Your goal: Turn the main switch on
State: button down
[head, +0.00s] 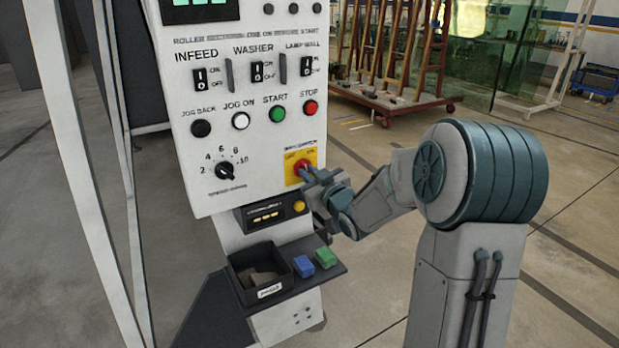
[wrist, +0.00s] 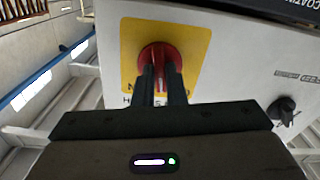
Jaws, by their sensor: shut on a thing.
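The main switch (head: 297,170) is a red rotary knob on a yellow plate (head: 313,156) at the lower right of the white control panel. In the wrist view the red knob (wrist: 161,55) sits in the middle of its yellow plate (wrist: 190,80). My gripper (head: 305,174) reaches the knob from the right in the head view. In the wrist view the two dark fingers of my gripper (wrist: 160,72) are shut on the knob's raised grip, one on each side. The plate's lettering is partly hidden by the fingers, and the switch position cannot be read.
The panel (head: 255,130) also holds rocker switches, a black dial (head: 224,171) and a red stop button (head: 310,108).

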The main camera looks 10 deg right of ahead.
jog(key=m+p, duration=0.2)
jog(key=m, duration=0.9)
jog(key=shift+d, duration=0.15)
jog(key=shift+m, duration=0.3)
jog(key=c, duration=1.5)
grip_release()
jog(key=b+v, duration=0.1)
jog(key=v, duration=1.3)
jog(key=shift+w, duration=0.1)
